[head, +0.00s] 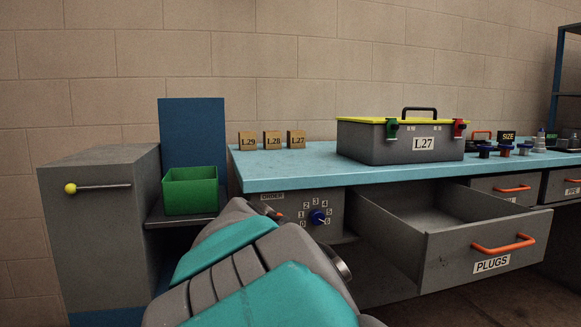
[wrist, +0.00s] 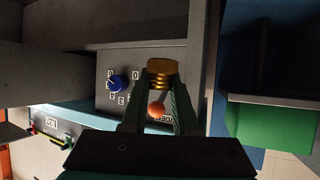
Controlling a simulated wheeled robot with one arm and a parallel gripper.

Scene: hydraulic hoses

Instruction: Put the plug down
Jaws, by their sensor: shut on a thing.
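In the wrist view a brass-coloured ribbed plug (wrist: 162,72) sits between the tips of my gripper (wrist: 161,88). The two green fingers are shut on it. Behind it is the grey panel with a blue knob (wrist: 117,83) and an orange round piece (wrist: 156,109). I cannot tell whether the plug touches the panel. In the head view my teal and grey arm covers most of the gripper, and the plug cannot be made out. The drawer marked PLUGS (head: 455,250) is pulled open, and its visible inside looks empty.
A green open bin (head: 190,190) stands on a dark shelf left of the bench. The blue bench top (head: 300,166) holds a grey L27 case (head: 365,146) with a yellow rim, small tagged blocks (head: 272,140) and several blue-based fittings (head: 505,149). The bench's front left is clear.

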